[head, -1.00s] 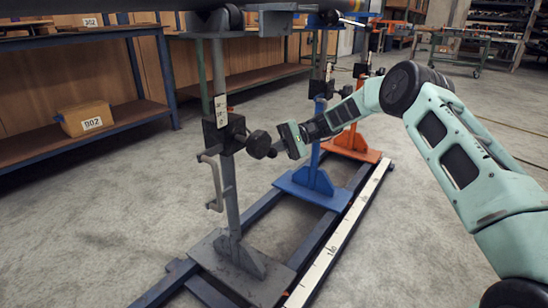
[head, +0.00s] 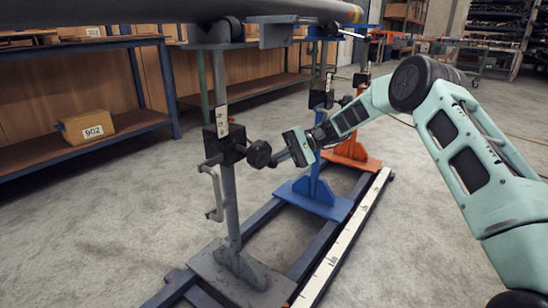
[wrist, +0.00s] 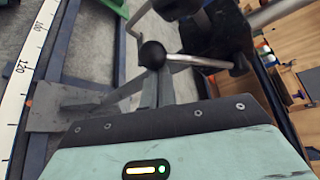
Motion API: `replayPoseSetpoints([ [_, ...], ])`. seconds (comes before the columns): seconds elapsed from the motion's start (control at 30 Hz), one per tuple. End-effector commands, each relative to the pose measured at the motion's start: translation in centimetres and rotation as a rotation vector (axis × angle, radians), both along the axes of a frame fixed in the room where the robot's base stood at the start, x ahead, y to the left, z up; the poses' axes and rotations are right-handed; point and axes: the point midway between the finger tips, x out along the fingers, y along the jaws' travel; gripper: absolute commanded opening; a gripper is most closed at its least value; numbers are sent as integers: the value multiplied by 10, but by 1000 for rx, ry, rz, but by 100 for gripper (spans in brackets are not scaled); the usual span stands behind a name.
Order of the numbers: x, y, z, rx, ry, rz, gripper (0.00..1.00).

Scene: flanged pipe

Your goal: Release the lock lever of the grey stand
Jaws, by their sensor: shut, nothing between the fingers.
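The grey stand (head: 228,190) is at the left of the head view, upright on its base plate, with a black clamp block (head: 225,145) on its column. A round black knob (head: 259,154) sticks out of the block toward my gripper. In the wrist view a thin silver lever (wrist: 198,62) with a black ball end (wrist: 152,54) runs from the dark clamp; I take it for the lock lever. My gripper (head: 276,160) is shut and empty, its fingertips close to the right of the knob. I cannot tell whether they touch.
A blue stand (head: 314,190) and an orange stand (head: 352,150) stand behind on the same rails. A long pipe (head: 180,10) lies across the top. A white scale strip (head: 345,240) runs along the right rail. A crank handle (head: 214,190) hangs left of the column.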

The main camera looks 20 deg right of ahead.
Motion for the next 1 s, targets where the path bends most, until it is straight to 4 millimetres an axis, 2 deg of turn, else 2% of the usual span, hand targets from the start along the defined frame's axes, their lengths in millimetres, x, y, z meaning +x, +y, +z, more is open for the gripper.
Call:
replayPoseSetpoints([
  [0.47, -4, -3, 13, -44, 62, 0, 0],
  [1.0, -16, -11, 59, -246, 341, 1, 0],
])
